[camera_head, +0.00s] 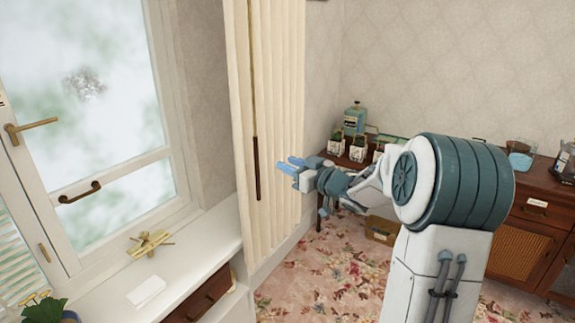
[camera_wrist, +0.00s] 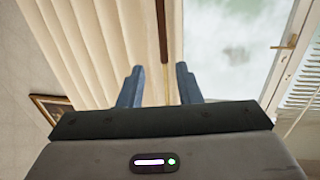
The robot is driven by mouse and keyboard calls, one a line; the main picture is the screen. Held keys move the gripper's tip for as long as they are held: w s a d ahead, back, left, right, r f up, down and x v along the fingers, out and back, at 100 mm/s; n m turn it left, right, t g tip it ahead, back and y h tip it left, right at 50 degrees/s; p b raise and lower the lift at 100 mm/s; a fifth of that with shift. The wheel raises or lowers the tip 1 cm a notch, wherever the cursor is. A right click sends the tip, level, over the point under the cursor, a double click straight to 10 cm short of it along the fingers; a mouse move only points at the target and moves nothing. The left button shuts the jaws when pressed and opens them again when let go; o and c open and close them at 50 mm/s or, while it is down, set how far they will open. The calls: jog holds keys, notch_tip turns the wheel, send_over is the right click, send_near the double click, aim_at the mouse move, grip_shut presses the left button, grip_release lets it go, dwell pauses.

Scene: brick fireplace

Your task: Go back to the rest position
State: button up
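My gripper (camera_head: 291,165) is at the end of my outstretched arm, in front of the cream curtain in the head view. In the wrist view its two blue-grey fingers (camera_wrist: 160,86) stand apart with nothing between them, so it is open and empty. The cream curtain (camera_head: 283,100) hangs beside the window, and a dark brown rod (camera_head: 256,168) hangs along it. In the wrist view the rod (camera_wrist: 162,30) shows beyond the gap between the fingers. I cannot tell how far the fingers are from the curtain.
A wooden cabinet (camera_head: 530,235) stands at the back right. Flowered carpet (camera_head: 335,270) lies open between them.

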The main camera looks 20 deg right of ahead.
jog(key=s+a+f+m+g+h, duration=0.2)
jog(key=s+f+g+h, duration=0.1)
jog(key=s, duration=0.9)
jog(key=s+a+f+m+g+h, duration=0.2)
jog(key=s+g, duration=0.3)
jog(key=s, duration=0.7)
jog(key=s+a+f+m+g+h, duration=0.2)
jog(key=s+a+f+g+h, duration=0.1)
jog(key=s, duration=0.9)
jog(key=shift+a+f+g+h, duration=0.4)
jog(key=shift+g+h, duration=0.1)
jog(key=shift+g, duration=0.1)
